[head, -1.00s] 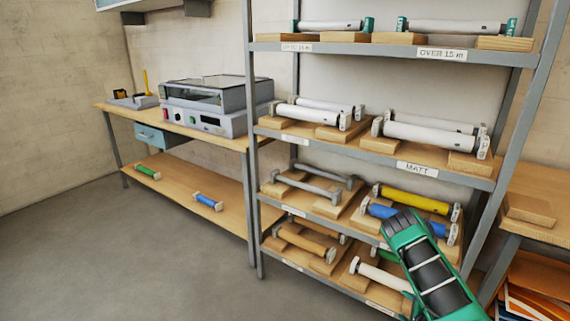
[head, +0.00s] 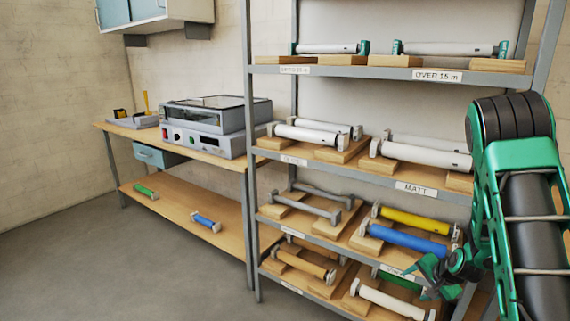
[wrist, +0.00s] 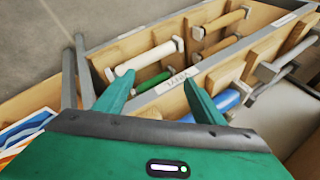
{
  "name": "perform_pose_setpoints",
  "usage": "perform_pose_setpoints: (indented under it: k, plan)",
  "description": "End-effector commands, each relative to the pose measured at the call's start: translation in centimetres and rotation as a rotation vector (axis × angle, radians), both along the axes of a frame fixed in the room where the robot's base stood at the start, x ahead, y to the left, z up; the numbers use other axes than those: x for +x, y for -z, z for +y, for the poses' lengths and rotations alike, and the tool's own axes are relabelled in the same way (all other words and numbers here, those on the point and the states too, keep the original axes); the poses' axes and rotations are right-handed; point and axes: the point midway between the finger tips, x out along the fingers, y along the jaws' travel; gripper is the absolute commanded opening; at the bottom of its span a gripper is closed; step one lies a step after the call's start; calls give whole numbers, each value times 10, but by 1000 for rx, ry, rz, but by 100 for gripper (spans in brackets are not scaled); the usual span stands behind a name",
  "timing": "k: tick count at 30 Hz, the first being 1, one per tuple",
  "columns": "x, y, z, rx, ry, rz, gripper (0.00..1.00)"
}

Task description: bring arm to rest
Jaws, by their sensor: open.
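My arm (head: 520,200) stands raised at the right of the head view, in front of the rack's right side. My gripper (head: 432,277) is low, near the rack's lower shelves. In the wrist view my gripper (wrist: 160,95) has its two green fingers spread apart with nothing between them. Beyond the fingers are a white roll (wrist: 147,56), a green roll (wrist: 152,82) and a shelf label (wrist: 180,80). I cannot tell whether the fingers touch the rack.
The grey rack (head: 400,187) holds several rolls on wooden cradles, among them a yellow roll (head: 413,221) and a blue roll (head: 408,239). A laminator (head: 205,128) sits on the bench (head: 225,166) at left. Floor (head: 130,270) at front left is clear.

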Motion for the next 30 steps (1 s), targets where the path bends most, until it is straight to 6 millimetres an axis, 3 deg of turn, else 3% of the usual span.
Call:
perform_pose_setpoints:
  k: [3, 14, 23, 30]
  plan:
    - [-20, -35, -1, -44, -57, 42, 63]
    - [-109, -121, -5, -161, -218, 205, 63]
    - [-206, -181, -3, -219, -328, 347, 63]
    - [-293, -218, 4, -232, -398, 455, 63]
